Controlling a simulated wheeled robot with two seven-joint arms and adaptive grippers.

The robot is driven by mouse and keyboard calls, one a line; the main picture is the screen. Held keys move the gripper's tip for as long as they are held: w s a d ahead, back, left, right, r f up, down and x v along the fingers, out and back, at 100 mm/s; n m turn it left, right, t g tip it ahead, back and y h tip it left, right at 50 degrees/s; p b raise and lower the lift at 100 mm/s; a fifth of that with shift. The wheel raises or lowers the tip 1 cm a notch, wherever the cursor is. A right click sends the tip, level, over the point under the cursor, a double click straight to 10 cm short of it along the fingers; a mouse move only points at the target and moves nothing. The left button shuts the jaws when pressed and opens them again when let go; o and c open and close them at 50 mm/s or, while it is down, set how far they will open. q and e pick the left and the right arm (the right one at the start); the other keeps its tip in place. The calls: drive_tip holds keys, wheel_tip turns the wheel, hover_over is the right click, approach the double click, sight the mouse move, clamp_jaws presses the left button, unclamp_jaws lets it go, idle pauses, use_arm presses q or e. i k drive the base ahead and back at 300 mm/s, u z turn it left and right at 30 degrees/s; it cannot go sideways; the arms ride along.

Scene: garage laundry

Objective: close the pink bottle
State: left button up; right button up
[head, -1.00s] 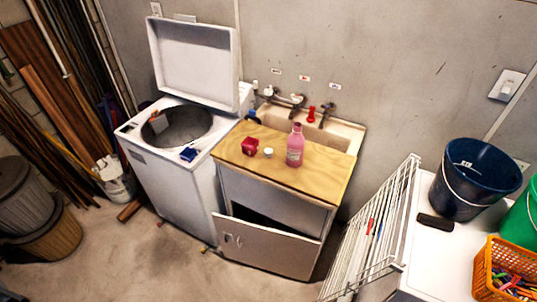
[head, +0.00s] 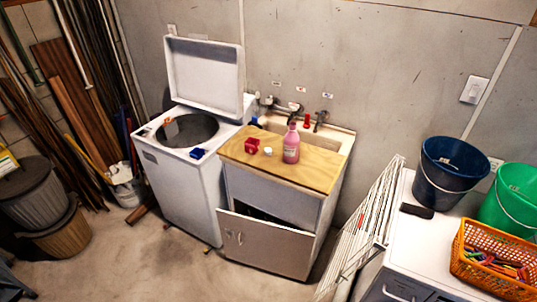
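The pink bottle (head: 291,146) stands upright on the wooden board (head: 310,171) over the sink cabinet. Its neck is narrow, and I cannot tell at this size whether a cap is on it. A small white round object (head: 267,151), which may be a cap, lies on the board to the left of the bottle. A small red object (head: 252,145) sits further left on the board. Neither of my grippers shows in the head view.
The cabinet door (head: 264,243) hangs open at the front. A white drying rack (head: 362,225) stands right of the cabinet. The top-loading washer (head: 180,180) is at left, lid up. Buckets and an orange basket (head: 470,276) are on the right. Concrete floor in front is clear.

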sight(291, 140)
drive_tip(key=u, duration=0.45)
drive_tip(key=i, duration=0.5)
drive_tip(key=u, duration=0.65)
drive_tip(key=i, duration=1.4)
drive_tip(key=z, duration=0.9)
drive_tip(key=i, duration=0.35)
drive_tip(key=z, duration=0.35)
